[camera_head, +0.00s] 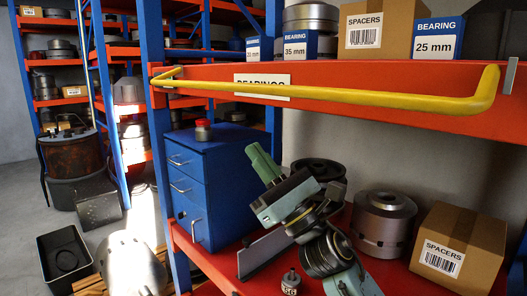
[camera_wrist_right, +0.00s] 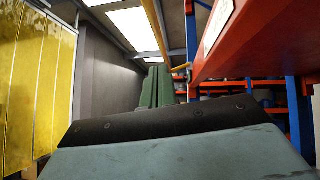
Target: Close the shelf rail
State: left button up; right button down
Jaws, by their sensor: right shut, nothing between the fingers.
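The yellow shelf rail (camera_head: 330,93) runs along the front of the upper red shelf (camera_head: 400,80). Its left end is by the blue post, and its bent right end stands near a grey bracket (camera_head: 510,76). I cannot tell whether that end is seated in the bracket. Part of the rail shows in the right wrist view (camera_wrist_right: 155,25). My right gripper (camera_head: 260,158) is shut and empty, below the rail and in front of the blue drawer cabinet. Its green fingers (camera_wrist_right: 156,88) show together in the right wrist view. My left gripper is not in view.
The blue drawer cabinet (camera_head: 214,175) stands on the lower red shelf left of my gripper. A metal rotor part (camera_head: 383,222) and a spacers box (camera_head: 458,246) stand to the right. Bearing boxes (camera_head: 438,38) line the upper shelf. Yellow curtain strips (camera_wrist_right: 38,80) hang at left.

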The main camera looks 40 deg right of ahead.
jog(key=w+a+r+p, duration=0.1)
jog(key=w+r+p, duration=0.3)
jog(key=r, duration=0.4)
jog(key=shift+w+a+r+p, duration=0.2)
jog(key=shift+a+p, duration=0.15)
jog(key=shift+p, duration=0.2)
